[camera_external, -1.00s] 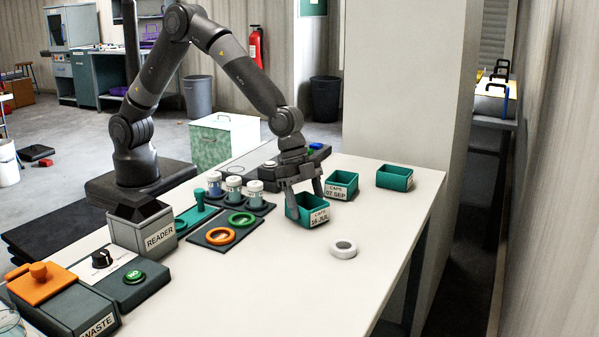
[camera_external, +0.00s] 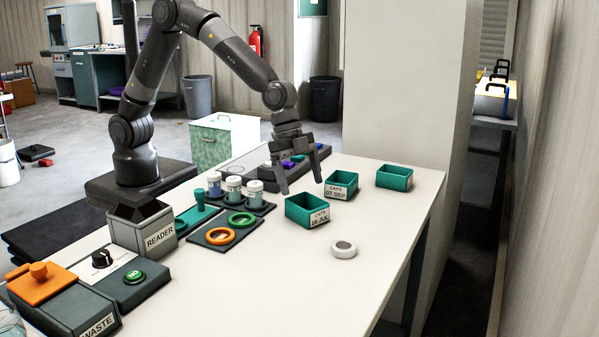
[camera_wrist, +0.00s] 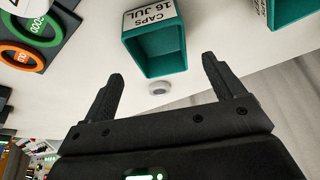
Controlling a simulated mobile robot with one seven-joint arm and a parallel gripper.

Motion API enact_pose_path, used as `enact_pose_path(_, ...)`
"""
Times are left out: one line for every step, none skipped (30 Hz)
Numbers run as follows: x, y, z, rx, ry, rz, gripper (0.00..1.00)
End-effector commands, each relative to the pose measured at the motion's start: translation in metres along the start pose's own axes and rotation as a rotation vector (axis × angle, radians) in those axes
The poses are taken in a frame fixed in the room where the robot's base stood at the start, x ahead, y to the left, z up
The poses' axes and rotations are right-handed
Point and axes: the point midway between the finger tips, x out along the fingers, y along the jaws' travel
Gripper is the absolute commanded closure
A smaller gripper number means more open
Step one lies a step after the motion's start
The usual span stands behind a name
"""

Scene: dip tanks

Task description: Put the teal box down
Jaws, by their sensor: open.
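A teal box labelled "CAPS 16 JUL" (camera_external: 303,214) stands upright on the white table, empty as far as I see. It also shows in the wrist view (camera_wrist: 160,50), ahead of my fingers. My gripper (camera_external: 302,188) is open and empty, raised above and a little behind this box and apart from it. A second teal box labelled "CAPS 07 SEP" (camera_external: 341,186) stands behind and to the right.
Left are lidded jars (camera_external: 234,188), a dark mat with orange and green rings (camera_external: 220,238), and the grey READER (camera_external: 141,236). The front right of the table is clear.

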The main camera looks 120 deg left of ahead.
Motion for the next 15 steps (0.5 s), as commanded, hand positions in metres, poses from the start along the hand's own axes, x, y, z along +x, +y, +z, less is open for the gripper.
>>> enact_pose_path(-0.013, -0.001, -0.001, -0.001, 0.003, -0.002, 0.13)
enact_pose_path(-0.018, -0.001, -0.001, -0.001, 0.003, -0.002, 0.13)
enact_pose_path(-0.026, -0.001, -0.001, -0.001, 0.003, -0.002, 0.13)
enact_pose_path(-0.031, -0.001, 0.0, -0.001, 0.002, -0.002, 0.13)
enact_pose_path(-0.035, -0.001, -0.001, -0.001, 0.003, -0.002, 0.13)
enact_pose_path(-0.041, -0.001, -0.001, -0.001, 0.002, -0.002, 0.13)
enact_pose_path(-0.045, -0.001, 0.0, -0.001, 0.001, -0.001, 0.13)
enact_pose_path(-0.048, -0.001, 0.0, -0.001, 0.001, -0.001, 0.13)
enact_pose_path(-0.051, -0.001, 0.0, 0.0, 0.001, -0.001, 0.13)
enact_pose_path(-0.053, 0.0, 0.0, 0.0, 0.001, -0.001, 0.13)
enact_pose_path(-0.056, 0.0, 0.0, 0.0, 0.001, -0.001, 0.13)
enact_pose_path(-0.059, 0.001, 0.001, -0.001, 0.001, -0.002, 0.13)
enact_pose_path(-0.063, 0.002, 0.002, -0.002, 0.001, -0.003, 0.13)
enact_pose_path(-0.067, 0.003, 0.003, -0.004, 0.001, -0.005, 0.13)
enact_pose_path(-0.075, 0.005, 0.006, -0.008, 0.003, -0.01, 0.13)
